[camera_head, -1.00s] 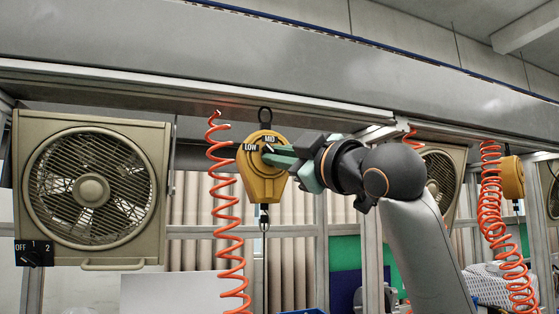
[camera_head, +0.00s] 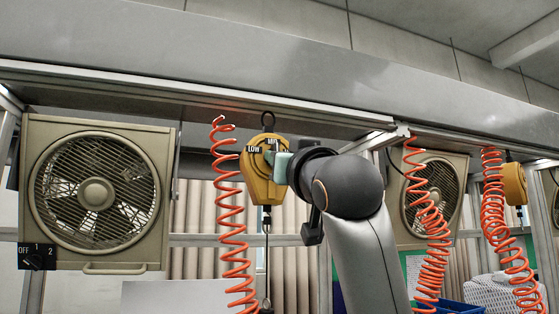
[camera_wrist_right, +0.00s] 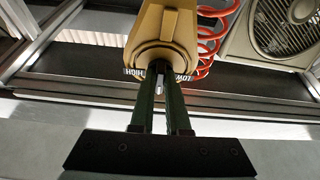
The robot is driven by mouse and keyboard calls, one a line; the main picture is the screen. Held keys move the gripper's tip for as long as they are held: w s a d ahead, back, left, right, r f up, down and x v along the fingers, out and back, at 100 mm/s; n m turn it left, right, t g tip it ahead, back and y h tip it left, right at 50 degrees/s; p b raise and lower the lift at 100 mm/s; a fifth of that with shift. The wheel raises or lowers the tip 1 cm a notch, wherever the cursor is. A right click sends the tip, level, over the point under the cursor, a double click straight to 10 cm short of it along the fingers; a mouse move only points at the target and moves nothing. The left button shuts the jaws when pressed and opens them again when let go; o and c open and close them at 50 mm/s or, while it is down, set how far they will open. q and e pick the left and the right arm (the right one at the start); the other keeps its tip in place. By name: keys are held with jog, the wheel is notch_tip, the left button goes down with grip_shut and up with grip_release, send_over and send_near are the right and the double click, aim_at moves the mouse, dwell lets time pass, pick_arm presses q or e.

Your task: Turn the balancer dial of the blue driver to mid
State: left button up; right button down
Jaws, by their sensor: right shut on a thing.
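The yellow balancer (camera_head: 259,190) hangs from the overhead rail, with a hook and cord (camera_head: 267,250) below it. LOW and part of MID show on its dial plate (camera_head: 254,149). The wrist view shows the balancer's housing (camera_wrist_right: 165,35) with HIGH and LOW upside down beside the round dial. My right gripper (camera_head: 278,160) is at the dial face from the right. In the wrist view its two dark green fingers (camera_wrist_right: 158,85) are closed on the dial knob, which they mostly hide. The pointer's setting cannot be read. My left gripper is not in view.
An orange coiled hose (camera_head: 229,215) hangs just left of the balancer. A large fan (camera_head: 96,190) with an OFF-1-2 switch (camera_head: 37,257) is further left. Another yellow balancer (camera_head: 514,183), more orange hoses (camera_head: 495,210) and another fan (camera_head: 432,190) stand at right.

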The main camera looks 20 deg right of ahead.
jog(key=shift+m, duration=0.4)
jog(key=c, duration=0.9)
grip_release()
jog(key=b+v, duration=0.5)
jog(key=v, duration=0.7)
jog(key=shift+s, duration=0.3)
jog(key=shift+a, duration=0.15)
